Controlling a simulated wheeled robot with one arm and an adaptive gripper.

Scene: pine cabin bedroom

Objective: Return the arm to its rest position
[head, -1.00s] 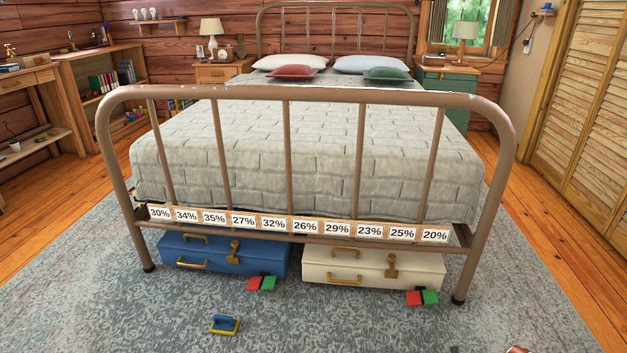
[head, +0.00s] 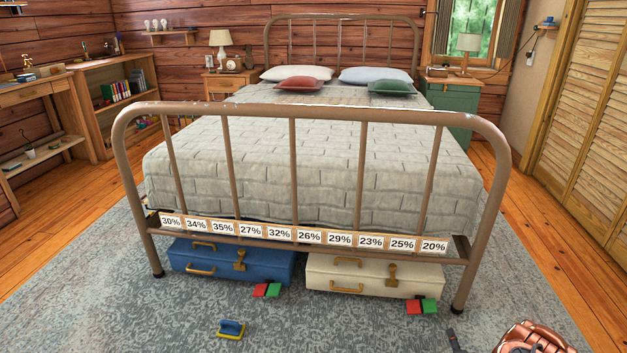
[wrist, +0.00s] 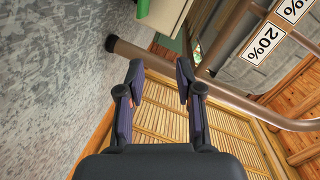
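My gripper (wrist: 160,75) shows in the wrist view with its two dark fingers apart and nothing between them. Beyond the fingers the wrist view shows the bed's brown foot frame (wrist: 150,58), the closet's slatted door (wrist: 165,125) and the grey rug (wrist: 55,70). The camera is turned, so the 20% label (wrist: 265,42) stands on its side. In the head view part of my arm shows at the lower right edge. The gripper itself cannot be made out clearly there.
The bed's footboard (head: 293,115) stands ahead. A blue suitcase (head: 220,265) and a cream suitcase (head: 350,280) are under it. Red-green blocks (head: 266,291) (head: 421,306) and a blue-yellow brush-like thing (head: 231,329) lie on the rug. The rug (head: 120,310) at front left is clear.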

